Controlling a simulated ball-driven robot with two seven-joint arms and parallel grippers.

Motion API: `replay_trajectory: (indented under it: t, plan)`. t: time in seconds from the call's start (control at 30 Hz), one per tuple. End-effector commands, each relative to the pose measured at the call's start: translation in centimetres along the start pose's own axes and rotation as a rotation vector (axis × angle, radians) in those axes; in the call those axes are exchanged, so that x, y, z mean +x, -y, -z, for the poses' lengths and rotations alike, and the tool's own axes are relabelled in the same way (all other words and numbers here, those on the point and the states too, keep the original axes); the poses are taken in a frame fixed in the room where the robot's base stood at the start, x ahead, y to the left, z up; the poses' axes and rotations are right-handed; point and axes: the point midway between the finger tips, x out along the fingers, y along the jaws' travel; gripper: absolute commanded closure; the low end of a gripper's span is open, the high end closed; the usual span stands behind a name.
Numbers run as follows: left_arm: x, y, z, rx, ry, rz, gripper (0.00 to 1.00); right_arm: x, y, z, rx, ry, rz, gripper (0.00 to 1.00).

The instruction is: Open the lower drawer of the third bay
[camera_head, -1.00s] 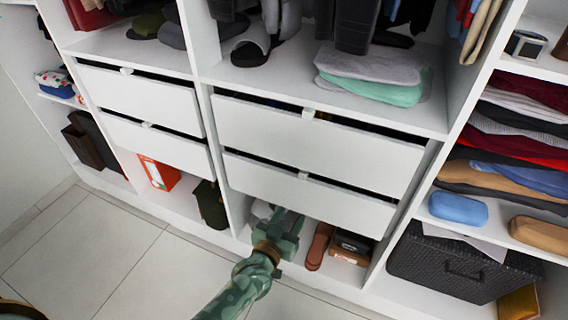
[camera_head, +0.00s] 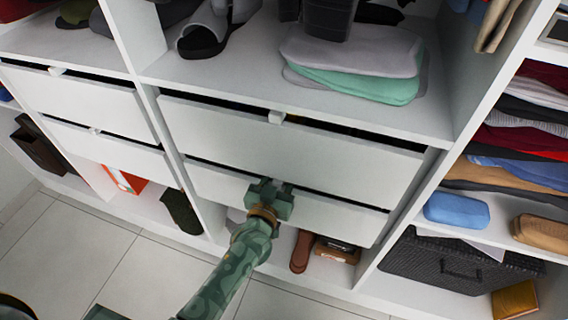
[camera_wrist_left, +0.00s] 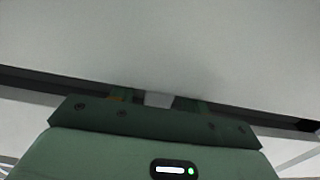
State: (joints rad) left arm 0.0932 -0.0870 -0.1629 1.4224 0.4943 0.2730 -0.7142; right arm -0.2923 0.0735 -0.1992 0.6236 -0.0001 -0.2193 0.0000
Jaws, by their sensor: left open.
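The lower drawer (camera_head: 340,218) of the wide middle bay is a white front, shut or nearly so, with a dark gap along its top edge. My left gripper (camera_head: 271,188) is at this front, over where its handle was seen earlier, and hides it in the head view. In the left wrist view the white handle (camera_wrist_left: 158,99) shows between the open fingers of my left gripper (camera_wrist_left: 158,97), close to the drawer front (camera_wrist_left: 165,45). I cannot tell whether the fingers touch it. My right gripper is not in view.
The upper drawer (camera_head: 290,140) with its small white handle (camera_head: 277,117) is just above. Two more drawers are in the bay to the left. Brown shoes (camera_head: 302,251) and a box (camera_head: 337,250) stand below. The floor (camera_head: 120,260) in front is clear.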

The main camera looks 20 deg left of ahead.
Motion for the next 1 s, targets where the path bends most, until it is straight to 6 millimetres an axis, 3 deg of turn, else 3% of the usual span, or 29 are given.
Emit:
replay_trajectory:
  t: [0.37, 0.5, 0.53, 0.77, 1.0]
  plan:
    - [0.1, -0.1, 0.1, 0.001, 0.0, 0.0, 0.57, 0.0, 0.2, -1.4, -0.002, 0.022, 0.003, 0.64]
    - [0.1, -0.1, 0.1, 0.001, 0.0, 0.0, 0.96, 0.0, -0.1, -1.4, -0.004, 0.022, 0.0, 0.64]
    - [0.1, -0.1, 0.1, 0.001, 0.0, 0.0, 1.0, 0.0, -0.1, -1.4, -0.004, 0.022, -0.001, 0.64]
    - [-0.2, -0.1, 0.1, 0.0, 0.001, -0.001, 1.0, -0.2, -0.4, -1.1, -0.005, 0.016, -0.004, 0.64]
    - [-2.9, -0.1, 0.4, 0.001, 0.002, -0.002, 1.0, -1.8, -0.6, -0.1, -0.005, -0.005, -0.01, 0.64]
